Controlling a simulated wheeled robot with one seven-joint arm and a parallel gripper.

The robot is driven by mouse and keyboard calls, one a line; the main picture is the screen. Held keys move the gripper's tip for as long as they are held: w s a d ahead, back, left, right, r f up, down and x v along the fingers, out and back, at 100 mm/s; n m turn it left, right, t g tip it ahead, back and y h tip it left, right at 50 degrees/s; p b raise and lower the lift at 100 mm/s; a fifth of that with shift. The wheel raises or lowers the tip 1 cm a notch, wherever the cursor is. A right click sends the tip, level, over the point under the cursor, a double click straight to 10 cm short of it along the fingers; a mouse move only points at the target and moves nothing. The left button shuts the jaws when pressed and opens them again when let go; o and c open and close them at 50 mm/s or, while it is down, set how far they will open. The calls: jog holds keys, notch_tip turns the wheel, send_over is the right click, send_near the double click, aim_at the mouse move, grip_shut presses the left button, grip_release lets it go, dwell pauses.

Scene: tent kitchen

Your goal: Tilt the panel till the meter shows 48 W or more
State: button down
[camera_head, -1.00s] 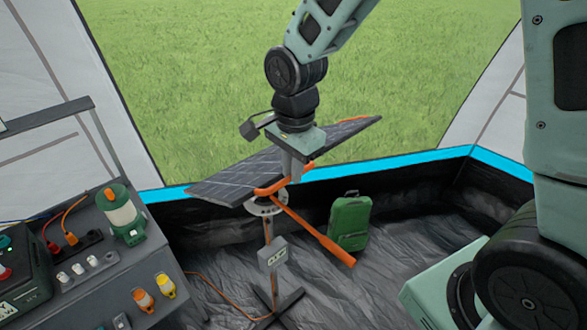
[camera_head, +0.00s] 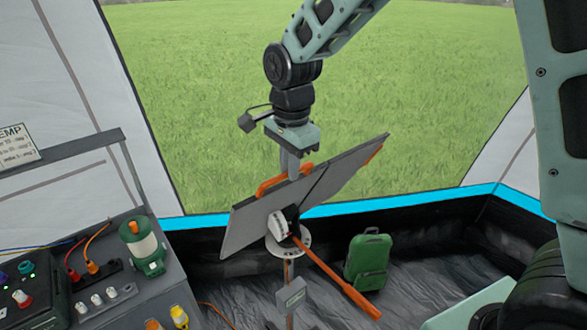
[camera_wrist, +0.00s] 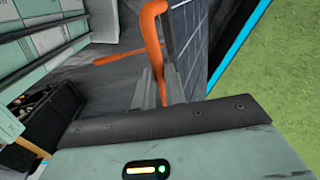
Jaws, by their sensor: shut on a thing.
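The solar panel (camera_head: 335,187) stands on a post and is tilted steeply, with its plain grey back towards the head camera. Its dark gridded face shows in the wrist view (camera_wrist: 192,60). My gripper (camera_head: 290,170) is shut on the panel's orange handle (camera_head: 264,190), which passes between the fingers in the wrist view (camera_wrist: 150,40). An orange lever (camera_head: 337,277) slopes down to the right from the pivot. A small grey box (camera_head: 291,294), apparently the meter, is on the post below. Its reading is too small to tell.
A green case (camera_head: 368,262) stands on the dark floor right of the post. At left, a grey bench (camera_head: 165,285) holds a green lantern (camera_head: 142,248), plugs and a power box (camera_head: 32,300). Open grass lies behind the panel.

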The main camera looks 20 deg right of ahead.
jog(key=shift+f, duration=0.3)
jog(key=c, duration=1.7)
grip_release()
jog(key=shift+o, duration=1.2)
jog(key=shift+w+a+f, duration=0.1)
jog(key=shift+w, duration=0.15)
jog(key=shift+s, duration=0.1)
notch_tip(320, 180, up, 18)
jog(key=b, duration=0.4)
jog(key=shift+s+d+f, duration=0.15)
jog(key=shift+s+d, duration=0.05)
jog(key=shift+s, duration=0.2)
